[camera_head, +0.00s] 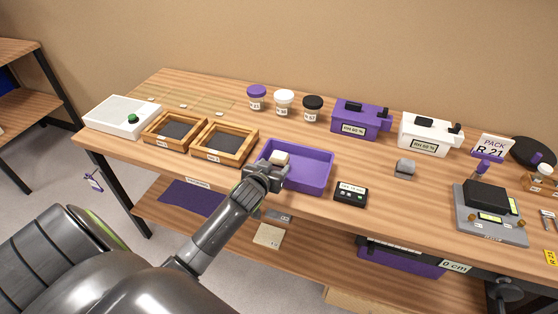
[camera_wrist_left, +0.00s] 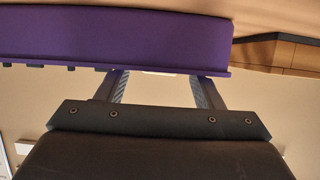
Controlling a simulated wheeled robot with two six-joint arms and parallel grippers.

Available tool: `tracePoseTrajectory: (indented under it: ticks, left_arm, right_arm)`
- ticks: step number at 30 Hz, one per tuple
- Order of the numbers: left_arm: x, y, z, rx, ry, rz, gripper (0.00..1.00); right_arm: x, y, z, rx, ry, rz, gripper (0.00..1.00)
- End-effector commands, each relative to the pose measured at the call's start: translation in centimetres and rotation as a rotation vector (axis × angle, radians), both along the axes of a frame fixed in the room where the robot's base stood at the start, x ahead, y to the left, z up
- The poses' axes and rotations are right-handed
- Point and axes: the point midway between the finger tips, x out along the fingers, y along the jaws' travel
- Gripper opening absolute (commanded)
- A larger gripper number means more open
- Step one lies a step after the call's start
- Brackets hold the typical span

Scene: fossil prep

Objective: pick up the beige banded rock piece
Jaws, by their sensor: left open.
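The beige rock piece (camera_head: 279,157) lies in the left part of the purple tray (camera_head: 318,187), and its bands are too small to make out. My left gripper (camera_head: 272,170) is at the tray's near left side, right by the rock piece, and partly covers it in the head view. In the left wrist view, the two fingers of my left gripper (camera_wrist_left: 160,82) are spread apart and reach up to the purple tray wall (camera_wrist_left: 110,35). Their tips are hidden there. A pale sliver shows between them, too little to identify. My right gripper is out of view.
Two wooden sieve frames (camera_head: 252,134) stand left of the tray. A small black display box (camera_head: 350,194) and a grey block (camera_head: 404,167) are to its right. Lidded jars (camera_head: 284,102) and a purple case (camera_head: 361,119) stand behind. Table between tray and jars is clear.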

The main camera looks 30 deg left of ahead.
Motion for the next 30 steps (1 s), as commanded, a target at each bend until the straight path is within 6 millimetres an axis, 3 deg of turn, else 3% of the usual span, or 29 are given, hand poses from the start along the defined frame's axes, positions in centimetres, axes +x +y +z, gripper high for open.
tracePoseTrajectory:
  ticks: [9,20,30]
  left_arm:
    - [3.3,1.0,-1.0,0.000,0.001,0.000,0.61]
    - [3.7,1.1,-1.2,0.000,0.000,-0.001,0.61]
    - [3.7,1.0,-1.1,0.000,-0.003,-0.002,0.18]
  right_arm:
    - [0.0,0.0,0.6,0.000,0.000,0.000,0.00]
    - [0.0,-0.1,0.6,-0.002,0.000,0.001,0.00]
    - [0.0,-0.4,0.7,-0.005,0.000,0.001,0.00]
